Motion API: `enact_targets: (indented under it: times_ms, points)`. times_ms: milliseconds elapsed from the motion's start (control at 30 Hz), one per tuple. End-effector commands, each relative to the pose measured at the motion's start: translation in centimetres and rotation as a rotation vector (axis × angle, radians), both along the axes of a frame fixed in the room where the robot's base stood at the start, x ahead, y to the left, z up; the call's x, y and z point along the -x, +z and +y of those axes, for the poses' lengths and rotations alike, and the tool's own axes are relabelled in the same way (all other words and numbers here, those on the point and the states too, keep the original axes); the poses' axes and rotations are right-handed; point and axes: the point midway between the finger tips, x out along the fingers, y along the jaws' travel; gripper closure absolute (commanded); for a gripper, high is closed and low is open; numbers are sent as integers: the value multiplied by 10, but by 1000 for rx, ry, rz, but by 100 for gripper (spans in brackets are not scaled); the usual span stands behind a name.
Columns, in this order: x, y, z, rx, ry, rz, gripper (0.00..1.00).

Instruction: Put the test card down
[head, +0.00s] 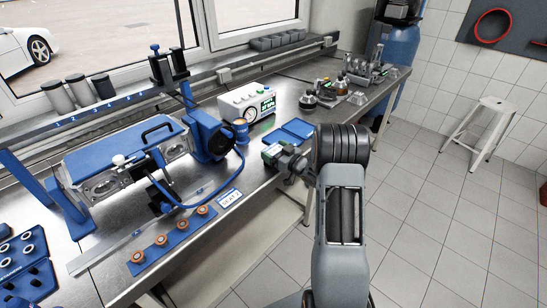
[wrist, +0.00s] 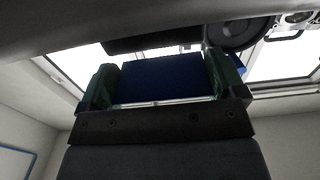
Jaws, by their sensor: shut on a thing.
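My gripper (head: 273,153) is over the right front edge of the steel bench, just in front of a blue tray. In the wrist view, my gripper (wrist: 165,85) has its green fingers on either side of a dark blue flat piece with a pale lower edge, which I take to be the test card (wrist: 160,76). The fingers are shut on it. In the head view I cannot clearly make out the card between the fingers.
The blue tray (head: 297,129) and a white tester with a green display (head: 248,103) stand behind my gripper. A blue-edged white label (head: 230,198) lies near the bench's front edge. Bottles and small parts (head: 335,88) stand farther right.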

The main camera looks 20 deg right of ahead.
Motion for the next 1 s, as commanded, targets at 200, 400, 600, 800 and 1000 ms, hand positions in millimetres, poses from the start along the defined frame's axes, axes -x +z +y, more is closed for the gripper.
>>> enact_targets:
  times_ms: [200,400,600,800,1000]
  points:
    - [-2,-26,4,-3,0,3,32]
    - [-2,-33,4,0,0,1,32]
    - [-2,-33,4,0,1,1,32]
    - [-2,-39,4,0,1,1,32]
    - [-2,-37,4,0,1,1,0]
